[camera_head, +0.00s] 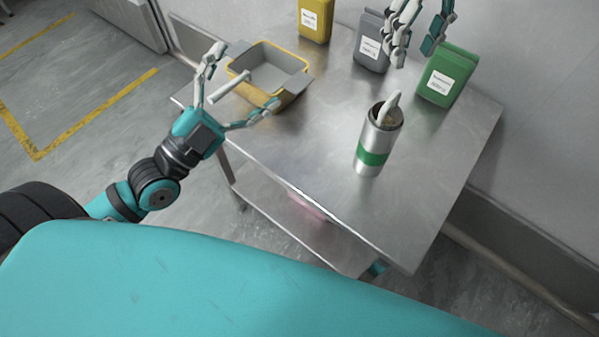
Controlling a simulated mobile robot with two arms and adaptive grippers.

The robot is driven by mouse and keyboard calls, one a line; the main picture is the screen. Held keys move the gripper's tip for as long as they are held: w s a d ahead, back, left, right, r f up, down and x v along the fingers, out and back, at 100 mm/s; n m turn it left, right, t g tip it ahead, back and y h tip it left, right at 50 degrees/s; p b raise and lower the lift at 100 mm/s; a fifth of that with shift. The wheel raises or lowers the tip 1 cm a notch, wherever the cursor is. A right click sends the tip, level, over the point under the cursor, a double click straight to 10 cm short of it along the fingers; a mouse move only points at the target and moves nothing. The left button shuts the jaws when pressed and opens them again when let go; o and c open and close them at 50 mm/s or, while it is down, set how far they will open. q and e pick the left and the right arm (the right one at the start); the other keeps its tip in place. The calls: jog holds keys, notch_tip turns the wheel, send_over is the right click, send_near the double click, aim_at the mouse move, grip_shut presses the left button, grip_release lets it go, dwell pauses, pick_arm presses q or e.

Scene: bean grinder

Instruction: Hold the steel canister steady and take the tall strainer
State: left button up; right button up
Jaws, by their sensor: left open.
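The steel canister (367,160) stands upright on the metal table, with a green band around it and a dark open top. A pale, handle-like piece (391,103) sticks up out of its mouth; whether it belongs to the tall strainer I cannot tell, as its lower part is hidden inside. My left gripper (242,82) is open at the table's left side, its fingers spread near the yellow-rimmed bin, well left of the canister. My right gripper (414,56) is at the top edge, above and behind the canister and apart from it; its opening is unclear.
The yellow-rimmed grey bin (294,92) stands at the back left, with a pale rod (230,86) by its near side. Yellow (315,20), grey (369,47) and green (447,75) packs stand along the back. The table (310,150) is clear left of the canister.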

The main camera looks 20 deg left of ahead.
pick_arm(q)
jog(key=d+f+n+g, duration=0.3)
jog(key=d+f+n, duration=0.1)
jog(key=d+f, duration=0.25)
jog(key=n+g+h, duration=0.2)
jog(key=n+g, duration=0.2)
send_near(366, 145)
jog(key=x, duration=0.9)
jog(key=f+x, duration=0.1)
jog(key=x, duration=0.3)
jog(key=shift+w+a, duration=0.1)
jog(key=shift+w, duration=0.35)
